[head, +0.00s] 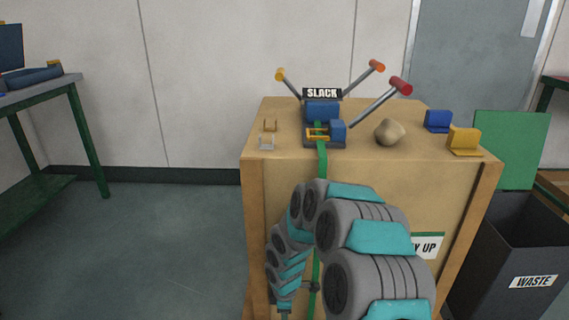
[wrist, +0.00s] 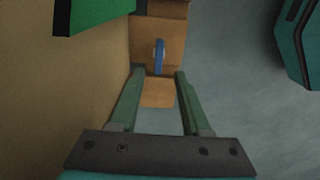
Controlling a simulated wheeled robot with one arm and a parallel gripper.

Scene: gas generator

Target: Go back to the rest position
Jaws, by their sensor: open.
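My gripper (wrist: 160,72) is open, its two green fingers apart with nothing held between them. Beyond the fingertips, a blue ring-like part (wrist: 159,56) shows against a brown wooden surface; it looks apart from the fingers. In the head view my arm rises in front of the wooden crate (head: 255,200) and bends down along its front. My gripper's fingers cannot be made out there. On the crate stands a blue device (head: 321,111) with a SLACK sign (head: 322,93) and a green strap (head: 322,160) running down the front.
A dark waste bin (head: 530,240) stands right. Floor (head: 160,250) at left is clear.

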